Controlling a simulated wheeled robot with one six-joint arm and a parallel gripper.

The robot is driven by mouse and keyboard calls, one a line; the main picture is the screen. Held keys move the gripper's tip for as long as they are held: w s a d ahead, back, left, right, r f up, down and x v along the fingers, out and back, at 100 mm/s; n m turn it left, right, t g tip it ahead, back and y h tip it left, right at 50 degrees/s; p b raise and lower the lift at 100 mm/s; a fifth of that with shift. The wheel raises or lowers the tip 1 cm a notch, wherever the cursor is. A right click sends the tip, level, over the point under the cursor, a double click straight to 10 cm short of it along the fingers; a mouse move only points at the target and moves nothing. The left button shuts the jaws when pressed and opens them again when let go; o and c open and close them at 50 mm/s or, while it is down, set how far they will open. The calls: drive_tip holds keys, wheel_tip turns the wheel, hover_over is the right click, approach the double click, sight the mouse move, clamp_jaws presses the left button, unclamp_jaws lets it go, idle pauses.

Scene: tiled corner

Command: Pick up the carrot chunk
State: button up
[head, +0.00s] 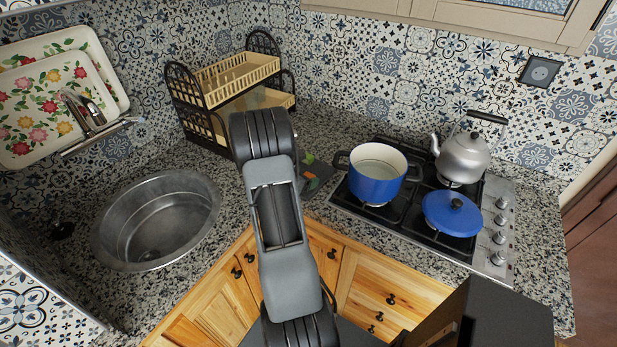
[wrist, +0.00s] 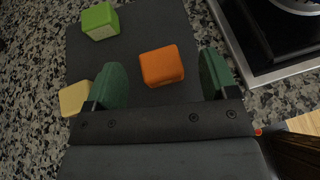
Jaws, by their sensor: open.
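The carrot chunk (wrist: 162,65) is an orange cube on a dark board (wrist: 150,22) in the wrist view. My gripper (wrist: 160,77) is open and empty, its two green fingertips on the left and right of the carrot chunk, with gaps on both sides. I cannot tell how far above the board the fingertips are. In the head view my own arm hides the gripper and part of the board (head: 322,172); a small orange patch there seems to be the carrot chunk (head: 309,176).
A green chunk (wrist: 100,21) lies at the board's upper left, and a pale yellow chunk (wrist: 76,97) is beside the left finger. The stove (wrist: 262,45) is right of the board, with a blue pot (head: 376,188) on it. A dish rack (head: 250,110) stands behind.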

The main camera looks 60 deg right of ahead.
drive_tip(key=shift+x, duration=0.75)
drive_tip(key=c, duration=1.1)
drive_tip(key=shift+r, duration=0.1)
